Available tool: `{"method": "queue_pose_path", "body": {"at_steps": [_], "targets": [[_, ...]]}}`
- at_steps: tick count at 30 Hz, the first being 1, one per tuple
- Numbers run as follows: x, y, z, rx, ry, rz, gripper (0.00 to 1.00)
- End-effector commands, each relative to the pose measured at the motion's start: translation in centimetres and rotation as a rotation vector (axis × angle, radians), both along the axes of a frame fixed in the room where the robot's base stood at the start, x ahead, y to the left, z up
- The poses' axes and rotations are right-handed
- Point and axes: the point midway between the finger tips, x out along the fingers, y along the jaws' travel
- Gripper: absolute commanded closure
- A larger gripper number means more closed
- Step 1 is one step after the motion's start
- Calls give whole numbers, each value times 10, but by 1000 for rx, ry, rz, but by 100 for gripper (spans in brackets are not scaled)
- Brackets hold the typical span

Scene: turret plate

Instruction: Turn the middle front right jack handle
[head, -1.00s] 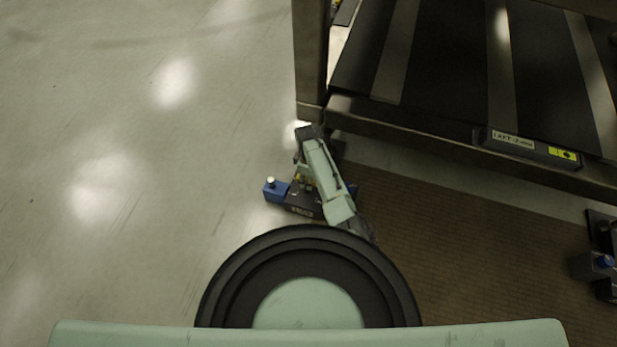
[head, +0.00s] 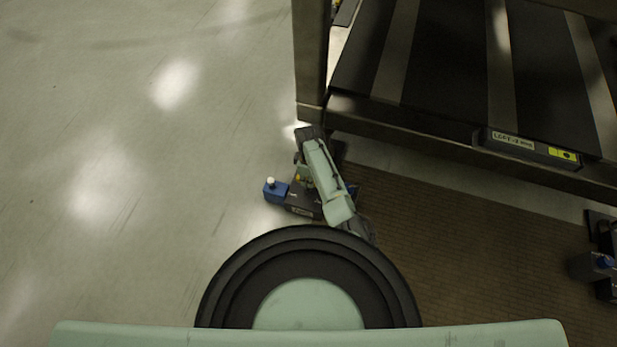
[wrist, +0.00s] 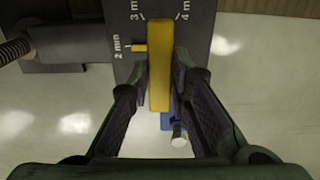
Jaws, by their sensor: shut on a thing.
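The jack handle is a yellow bar (wrist: 159,65) in the middle of the wrist view. It runs up and down the picture over a grey plate (wrist: 190,30) marked "2 mm", "3 m" and "4 m", the last two cut off. My gripper (wrist: 160,85) is shut on the handle, with a dark finger on each side of it. In the head view the jack unit (head: 302,203), a dark box with a blue part (head: 275,190) at its left, is partly hidden under my arm. The gripper's fingertips are hard to make out there.
A dark metal frame with a post (head: 311,60) and striped deck (head: 450,60) stands above and right of the jack. A brown mat (head: 450,230) lies at right. Another dark unit (head: 590,265) sits at the right edge. Pale floor at left is clear.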

Motion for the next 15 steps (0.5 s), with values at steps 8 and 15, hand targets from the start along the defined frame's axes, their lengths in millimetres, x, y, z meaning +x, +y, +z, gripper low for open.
{"method": "queue_pose_path", "body": {"at_steps": [8,15], "targets": [[0,1,1,1,1,-94,100],[-1,1,2,1,2,-283,100]]}}
